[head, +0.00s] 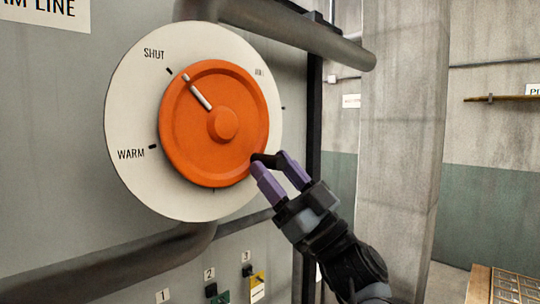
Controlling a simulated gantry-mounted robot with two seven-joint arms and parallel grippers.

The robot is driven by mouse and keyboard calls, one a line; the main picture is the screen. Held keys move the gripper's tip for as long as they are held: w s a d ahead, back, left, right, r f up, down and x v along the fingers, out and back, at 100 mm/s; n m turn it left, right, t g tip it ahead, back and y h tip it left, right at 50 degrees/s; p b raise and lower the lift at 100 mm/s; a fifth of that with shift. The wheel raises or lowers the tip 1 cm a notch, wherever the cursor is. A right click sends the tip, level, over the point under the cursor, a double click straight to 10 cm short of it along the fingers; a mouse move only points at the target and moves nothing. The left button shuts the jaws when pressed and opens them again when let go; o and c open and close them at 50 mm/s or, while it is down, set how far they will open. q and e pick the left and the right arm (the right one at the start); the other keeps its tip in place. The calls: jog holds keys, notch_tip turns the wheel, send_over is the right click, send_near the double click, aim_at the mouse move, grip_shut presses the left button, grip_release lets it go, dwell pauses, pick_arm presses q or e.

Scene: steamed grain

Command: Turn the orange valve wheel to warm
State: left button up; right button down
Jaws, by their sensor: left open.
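The orange valve wheel (190,130) sits on a round white dial plate (130,100) on a grey panel. Its white pointer (198,92) points up and left, close to the SHUT mark (170,71). The WARM mark (152,147) is at the dial's left, lower down. Another label at the upper right is too faint to read. My left gripper (270,162), with purple fingers, is open at the wheel's lower right rim. I cannot tell whether a finger touches the rim. My right gripper is not in view.
A thick pipe (290,32) runs above the dial's right side, and another pipe (110,262) bends below it. Numbered small fittings (211,290) are on the panel below. A concrete pillar (395,130) stands to the right. A wooden crate-like thing (500,285) is at the lower right.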

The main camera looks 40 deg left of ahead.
pick_arm(q)
jog(key=shift+x, duration=1)
jog(key=shift+c, duration=0.4)
grip_shut()
